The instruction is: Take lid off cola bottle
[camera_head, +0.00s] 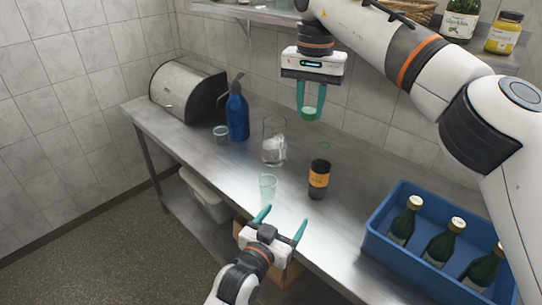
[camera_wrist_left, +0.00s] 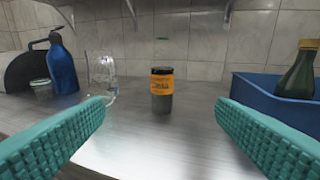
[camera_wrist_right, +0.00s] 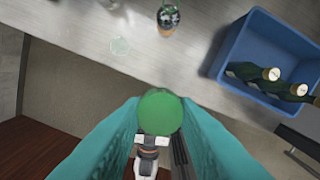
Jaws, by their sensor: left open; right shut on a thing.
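A dark, squat bottle with an orange label, seemingly the cola bottle (camera_head: 319,181), stands upright on the steel counter. In the left wrist view the bottle (camera_wrist_left: 161,92) shows between my fingers, farther off, with a dark top. I cannot tell whether a lid is on it. My left gripper (camera_head: 281,222) is open and empty at the counter's front edge, pointing toward the bottle without touching it. My right gripper (camera_head: 310,112) is shut on a round green lid-like piece, held in the air above the counter. This green piece (camera_wrist_right: 160,111) fills the fingertips in the right wrist view.
A blue crate (camera_head: 378,246) with green bottles is at right. A faint green ring (camera_head: 323,145) shows above the bottle.

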